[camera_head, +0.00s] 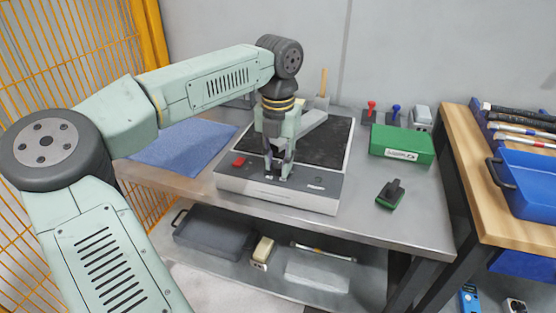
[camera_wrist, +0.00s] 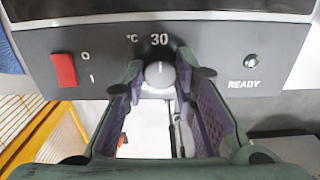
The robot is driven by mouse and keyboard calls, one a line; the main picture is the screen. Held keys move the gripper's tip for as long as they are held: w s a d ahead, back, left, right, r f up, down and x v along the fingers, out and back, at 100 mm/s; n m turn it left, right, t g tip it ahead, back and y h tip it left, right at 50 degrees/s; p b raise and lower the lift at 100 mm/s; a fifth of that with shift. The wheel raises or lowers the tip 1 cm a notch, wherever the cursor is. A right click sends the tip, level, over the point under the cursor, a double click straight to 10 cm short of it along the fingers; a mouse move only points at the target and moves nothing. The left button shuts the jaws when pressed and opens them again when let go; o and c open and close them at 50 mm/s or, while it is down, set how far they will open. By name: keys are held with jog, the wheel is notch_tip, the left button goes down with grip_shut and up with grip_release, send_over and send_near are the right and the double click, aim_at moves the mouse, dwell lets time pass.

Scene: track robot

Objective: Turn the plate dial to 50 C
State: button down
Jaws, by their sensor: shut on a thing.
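The hot plate (camera_head: 330,140) has a black top and a light grey body, and stands on the metal bench. Its dark front panel shows in the wrist view (camera_wrist: 215,55). The round grey dial (camera_wrist: 160,74) is on this panel, below a white "30" and a "°C" mark. My gripper (camera_head: 278,172) reaches down to the panel from above. In the wrist view my gripper (camera_wrist: 163,78) has one finger on each side of the dial and is shut on it. The dial's pointer mark is not clear. In the head view the fingers hide the dial.
A red switch (camera_wrist: 64,69) is left of the dial and a READY lamp (camera_wrist: 251,61) is right of it. A green box (camera_head: 402,146) and a dark green-edged block (camera_head: 390,193) lie to the right on the bench. A blue mat (camera_head: 182,145) lies left.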

jog(key=m+p, duration=0.1)
jog(key=m, duration=1.3)
jog(key=shift+p, duration=0.35)
jog(key=m, duration=0.6)
jog(key=shift+m, duration=0.3)
jog(key=m, duration=0.6)
jog(key=shift+m, duration=0.4)
jog(key=c, duration=1.3)
grip_release()
jog(key=shift+p, duration=0.3)
